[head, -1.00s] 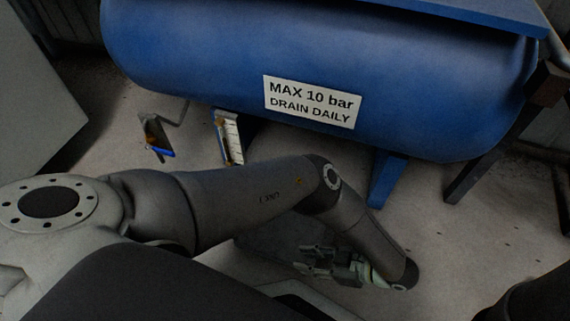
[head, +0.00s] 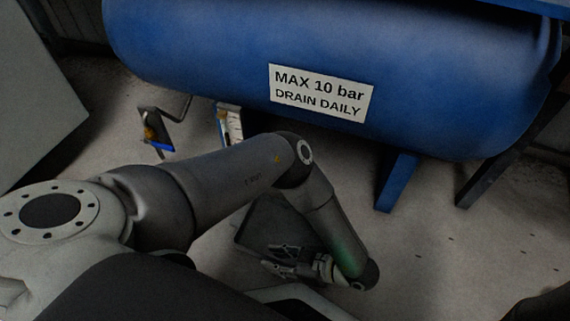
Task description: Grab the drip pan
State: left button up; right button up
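A dark grey, flat, tray-like thing, which looks like the drip pan (head: 272,222), lies on the floor below the blue tank. My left forearm and gripper hide part of it. My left gripper (head: 272,257) is over its near right part, with its fingers pointing left. The fingers are apart with nothing seen between them. I cannot tell whether they touch the pan. My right gripper is not in view.
A big blue tank (head: 220,60) with a white label (head: 320,93) spans the top, on blue legs (head: 396,182). A small bracket with a blue part (head: 160,146) and a scaled strip (head: 232,127) stand at left. Bare floor (head: 440,250) lies to the right.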

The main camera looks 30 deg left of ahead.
pick_arm(q)
grip_shut()
dwell(0.5)
